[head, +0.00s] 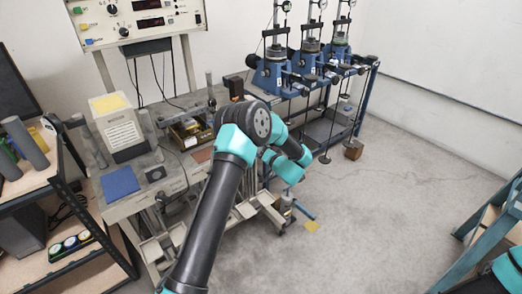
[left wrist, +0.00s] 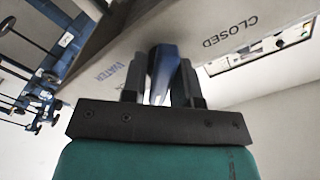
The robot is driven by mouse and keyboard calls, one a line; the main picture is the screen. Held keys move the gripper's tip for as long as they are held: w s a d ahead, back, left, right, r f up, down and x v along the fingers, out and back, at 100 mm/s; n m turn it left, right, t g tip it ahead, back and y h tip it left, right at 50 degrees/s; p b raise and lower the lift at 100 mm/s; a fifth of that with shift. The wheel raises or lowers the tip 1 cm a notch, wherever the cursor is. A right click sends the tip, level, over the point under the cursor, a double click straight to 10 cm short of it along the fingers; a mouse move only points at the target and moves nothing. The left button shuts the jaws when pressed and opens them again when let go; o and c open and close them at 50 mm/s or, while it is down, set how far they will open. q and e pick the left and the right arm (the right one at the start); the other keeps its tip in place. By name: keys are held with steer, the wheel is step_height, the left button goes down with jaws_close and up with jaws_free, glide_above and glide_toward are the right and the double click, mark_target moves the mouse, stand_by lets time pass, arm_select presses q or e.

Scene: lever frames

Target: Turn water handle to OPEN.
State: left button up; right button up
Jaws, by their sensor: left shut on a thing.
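In the left wrist view a blue handle (left wrist: 161,62) stands between the two dark fingers of my left gripper (left wrist: 163,72), which is shut on it. Behind it is a grey panel (left wrist: 225,18) with the word WATER beside the left finger and CLOSED to the upper right of the handle. An OPEN mark cannot be made out. In the head view my left arm reaches from the bottom to the middle, and its links hide most of the gripper area. I cannot tell the handle there. My right gripper is not in view.
A grey workbench (head: 172,178) with a blue pad (head: 120,182) stands left of my arm. Blue test stands (head: 275,72) line the back wall. A shelf rack (head: 75,265) is at far left. Bare floor (head: 400,190) lies to the right.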

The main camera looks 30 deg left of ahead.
arm_select(q)
steer(key=o, duration=0.7)
steer(key=shift+d, duration=0.1)
steer(key=v, duration=1.7)
steer(key=shift+s+d, duration=0.1)
steer(key=shift+s, duration=0.05)
steer(key=shift+f, duration=0.1)
